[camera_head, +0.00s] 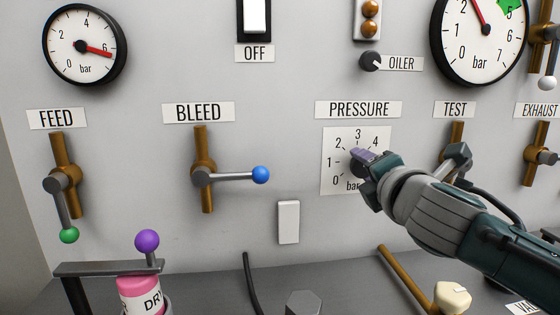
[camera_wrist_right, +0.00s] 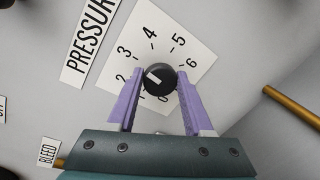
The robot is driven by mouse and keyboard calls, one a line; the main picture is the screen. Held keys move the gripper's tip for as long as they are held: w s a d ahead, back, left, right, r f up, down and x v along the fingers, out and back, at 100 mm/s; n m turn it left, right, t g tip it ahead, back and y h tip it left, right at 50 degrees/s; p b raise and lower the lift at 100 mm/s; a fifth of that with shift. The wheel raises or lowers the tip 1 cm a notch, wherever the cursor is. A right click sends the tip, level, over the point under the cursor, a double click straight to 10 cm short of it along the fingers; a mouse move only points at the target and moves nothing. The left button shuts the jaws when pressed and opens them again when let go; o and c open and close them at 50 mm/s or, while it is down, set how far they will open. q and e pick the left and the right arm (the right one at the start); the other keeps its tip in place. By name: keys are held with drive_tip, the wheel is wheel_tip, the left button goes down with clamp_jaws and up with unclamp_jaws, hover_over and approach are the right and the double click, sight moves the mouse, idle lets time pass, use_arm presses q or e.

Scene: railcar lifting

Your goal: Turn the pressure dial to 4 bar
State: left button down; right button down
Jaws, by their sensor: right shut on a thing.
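The pressure dial is a black round knob (camera_wrist_right: 160,80) on a white scale plate (camera_head: 341,176) under the PRESSURE label (camera_head: 358,109). In the right wrist view its white mark points to the upper left, roughly between 2 and 3; the exact reading is hard to tell. My right gripper (camera_head: 362,158) is shut on the knob, with one purple finger on each side, as the wrist view (camera_wrist_right: 160,76) shows. In the head view the gripper hides most of the knob and the right part of the scale. My left gripper is not in view.
A BLEED valve with a blue-tipped lever (camera_head: 232,175) and a FEED valve with a green-tipped lever (camera_head: 65,190) are at left. The TEST valve (camera_head: 457,133) is close behind my right arm. A large gauge (camera_head: 480,45) is above. A pink canister (camera_head: 140,292) stands below.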

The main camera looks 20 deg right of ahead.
drive_tip(key=shift+d+f+m+y+p, duration=0.1)
drive_tip(key=shift+m+y+p, duration=0.25)
drive_tip(key=shift+m, duration=1.25)
drive_tip(key=shift+f+m+y+p, duration=0.1)
drive_tip(key=shift+m+y+p, duration=0.2)
drive_tip(key=shift+m, duration=1.3)
drive_tip(key=shift+c, duration=1.7)
unclamp_jaws()
drive_tip(key=shift+r+y, duration=0.1)
drive_tip(key=shift+y, duration=0.15)
drive_tip(key=shift+s, duration=0.1)
drive_tip(key=v, duration=1)
drive_tip(key=shift+p, duration=0.3)
